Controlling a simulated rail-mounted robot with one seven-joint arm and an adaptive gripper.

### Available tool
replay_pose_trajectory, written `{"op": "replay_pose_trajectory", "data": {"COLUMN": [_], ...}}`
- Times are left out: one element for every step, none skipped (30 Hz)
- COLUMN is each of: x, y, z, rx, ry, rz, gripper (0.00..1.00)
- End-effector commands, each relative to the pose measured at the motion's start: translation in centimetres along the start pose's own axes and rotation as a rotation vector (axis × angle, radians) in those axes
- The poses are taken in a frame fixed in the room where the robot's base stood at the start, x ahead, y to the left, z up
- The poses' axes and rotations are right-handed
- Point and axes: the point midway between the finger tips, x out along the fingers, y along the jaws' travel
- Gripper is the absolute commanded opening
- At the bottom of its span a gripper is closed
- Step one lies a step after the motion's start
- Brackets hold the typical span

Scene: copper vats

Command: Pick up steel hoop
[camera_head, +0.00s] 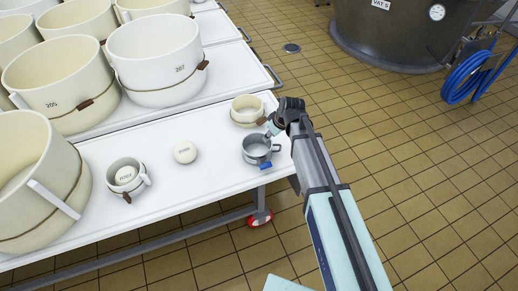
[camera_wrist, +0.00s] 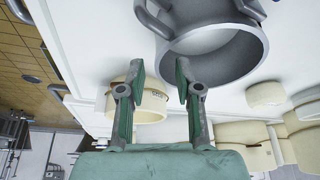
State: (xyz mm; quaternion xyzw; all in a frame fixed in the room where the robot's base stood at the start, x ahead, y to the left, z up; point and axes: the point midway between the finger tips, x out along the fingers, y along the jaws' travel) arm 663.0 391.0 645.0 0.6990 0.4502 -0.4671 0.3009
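The likely steel hoop (camera_head: 257,150) is a grey metal ring, shaped like a small pot with side handles. It stands on the front white table near its right end, with a blue tag at its front. In the wrist view the hoop (camera_wrist: 212,50) is large at the top, with a handle at its upper left. My gripper (camera_head: 270,131) is at the hoop's back right side in the head view. In the wrist view my gripper (camera_wrist: 161,78) is open, its two fingers apart, the right one overlapping the hoop's rim. I cannot tell whether they touch.
A small cream pot (camera_head: 247,111) stands just behind the hoop. A round white lid (camera_head: 185,152) and a small cream cup (camera_head: 126,177) are to the left. Large cream vats (camera_head: 156,60) fill the back left. The tiled floor (camera_head: 420,160) at right is mostly clear.

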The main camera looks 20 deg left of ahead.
Motion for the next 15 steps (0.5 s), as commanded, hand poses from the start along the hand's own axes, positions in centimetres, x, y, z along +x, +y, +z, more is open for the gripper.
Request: {"op": "replay_pose_trajectory", "data": {"x": [0.6, 0.8, 1.0, 1.2, 1.3, 1.4, 1.5, 1.6, 1.8, 2.0, 2.3, 2.7, 3.1, 3.5, 4.1], "y": [0.0, 0.0, 0.0, 0.0, 0.0, 0.0, 0.0, 0.0, 0.0, 0.1, 0.1, 0.1, 0.1, 0.2, 0.2], "z": [-0.1, -0.1, -0.1, 0.0, 0.0, 0.0, 0.0, 0.0, -0.1, -0.1, -0.1, -0.1, -0.2, -0.2, -0.2], "rx": [0.0, 0.0, 0.0, 0.0, 0.0, 0.0, 0.0, 0.0, 0.0, 0.0, 0.0, 0.0, 0.0, 0.0, 0.0], "ry": [-0.001, -0.001, -0.001, 0.0, 0.0, 0.0, 0.0, 0.0, 0.0, 0.0, -0.001, -0.001, -0.001, -0.001, -0.001], "rz": [-0.001, -0.001, -0.001, -0.001, 0.0, 0.0, 0.0, 0.0, 0.0, -0.001, -0.001, -0.001, -0.002, -0.002, -0.002], "gripper": [0.34, 0.34, 0.34, 0.34, 0.34, 0.34, 0.34, 0.34, 0.34, 0.34, 0.34, 0.34, 0.34, 0.34, 0.34]}}
